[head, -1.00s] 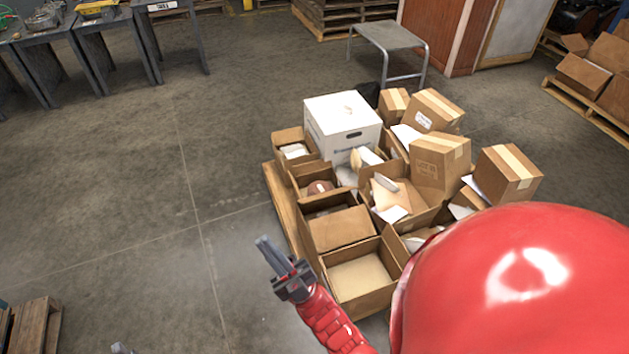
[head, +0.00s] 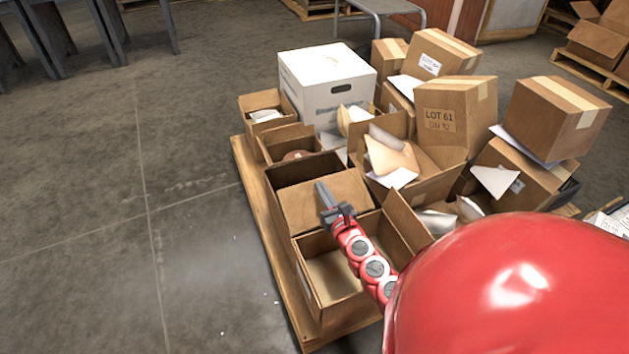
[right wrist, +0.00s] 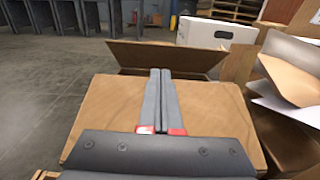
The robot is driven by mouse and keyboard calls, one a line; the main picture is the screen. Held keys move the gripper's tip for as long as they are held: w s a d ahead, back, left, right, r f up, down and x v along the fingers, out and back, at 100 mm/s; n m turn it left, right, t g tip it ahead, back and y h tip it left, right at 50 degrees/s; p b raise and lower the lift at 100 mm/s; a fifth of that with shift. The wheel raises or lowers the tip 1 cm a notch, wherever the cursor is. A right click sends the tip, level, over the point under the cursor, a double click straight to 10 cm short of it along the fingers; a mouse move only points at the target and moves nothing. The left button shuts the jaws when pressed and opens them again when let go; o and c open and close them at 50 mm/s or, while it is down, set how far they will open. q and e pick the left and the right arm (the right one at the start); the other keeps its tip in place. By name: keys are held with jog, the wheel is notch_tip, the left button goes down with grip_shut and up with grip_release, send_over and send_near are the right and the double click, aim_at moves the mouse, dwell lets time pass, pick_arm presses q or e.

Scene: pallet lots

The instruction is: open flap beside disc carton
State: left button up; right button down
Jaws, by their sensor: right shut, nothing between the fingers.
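The disc carton (head: 272,148) is a small open brown box with a reddish-brown disc (head: 297,155) partly visible inside. Directly in front of it stands a carton (head: 277,207) whose broad brown flap (head: 300,205) lies across its opening, slightly tilted. My right gripper (head: 321,186) is shut and empty, with its fingers over this flap. In the right wrist view the closed fingers (right wrist: 160,72) lie across the flap (right wrist: 100,110) and point at the raised carton edge (right wrist: 190,57) behind. I cannot tell whether they touch it. My left gripper is not in view.
The cartons crowd a wooden pallet (head: 246,186). An open carton (head: 310,285) stands nearest me, under my right arm. A white box (head: 305,95) stands behind the disc carton. Stacked cartons (head: 450,118) rise to the right. The floor left of the pallet is clear.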

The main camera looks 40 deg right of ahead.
jog(key=b+x, duration=0.1)
jog(key=x, duration=0.9)
jog(key=shift+b, duration=0.3)
jog(key=shift+s+d+r, duration=0.1)
jog(key=shift+s, duration=0.05)
